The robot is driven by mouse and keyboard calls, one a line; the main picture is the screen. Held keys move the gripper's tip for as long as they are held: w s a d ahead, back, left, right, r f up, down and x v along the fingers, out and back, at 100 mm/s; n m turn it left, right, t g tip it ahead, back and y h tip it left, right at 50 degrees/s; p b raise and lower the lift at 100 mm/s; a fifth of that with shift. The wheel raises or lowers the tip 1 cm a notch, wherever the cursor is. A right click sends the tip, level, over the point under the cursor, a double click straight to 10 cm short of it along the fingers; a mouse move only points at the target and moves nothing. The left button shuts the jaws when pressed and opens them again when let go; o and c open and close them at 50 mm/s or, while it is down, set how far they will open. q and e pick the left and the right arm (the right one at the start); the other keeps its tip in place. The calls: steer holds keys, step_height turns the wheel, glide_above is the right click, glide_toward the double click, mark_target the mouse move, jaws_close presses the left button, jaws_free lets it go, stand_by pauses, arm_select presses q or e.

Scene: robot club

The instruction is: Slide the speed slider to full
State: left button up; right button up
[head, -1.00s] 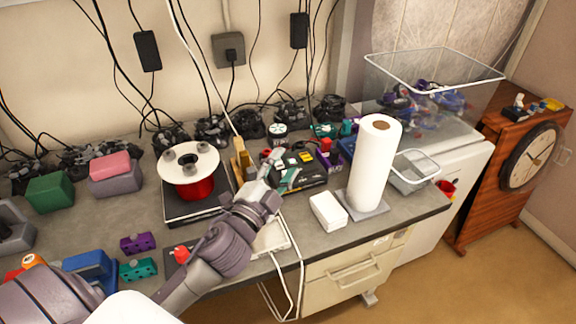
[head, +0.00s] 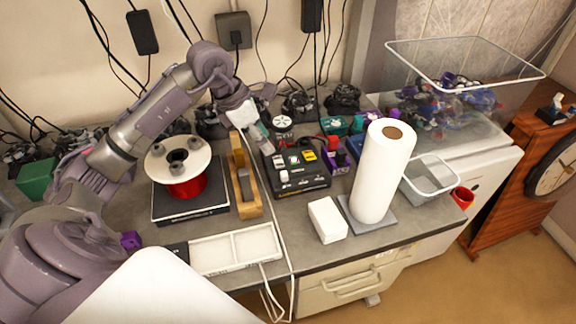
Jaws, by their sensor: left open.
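A black control box (head: 299,178) lies on the desk right of the wooden stand. Its top carries small white, green and yellow controls. A white knob (head: 284,176) sits near its front left. I cannot tell which control is the speed slider, or its setting. My left gripper (head: 264,144) reaches in from the upper left, pointing down at the box's back left corner. It is open, with nothing seen between its fingers; I cannot tell whether it touches the box. My right gripper is not in view.
A wooden stand (head: 246,190) and a red filament spool (head: 187,187) are left of the box. A paper towel roll (head: 382,172) and a white block (head: 327,219) stand to the right. A white tray (head: 235,248) and cable lie in front. Dark gadgets line the wall.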

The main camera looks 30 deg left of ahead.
mark_target(285, 173)
arm_select(q)
steer(key=p+x, duration=0.1)
steer(key=x, duration=0.3)
steer(key=p+x, duration=0.1)
steer(key=x, duration=0.3)
steer(key=p+x, duration=0.1)
steer(key=x, duration=0.2)
steer(key=shift+s+a+f+p, duration=0.15)
steer(key=shift+f+p, duration=0.15)
steer(key=shift+f, duration=0.25)
steer(key=shift+w+f, duration=0.25)
steer(key=shift+f, duration=0.5)
steer(key=shift+c, duration=0.3)
jaws_close()
steer(key=shift+d, duration=0.2)
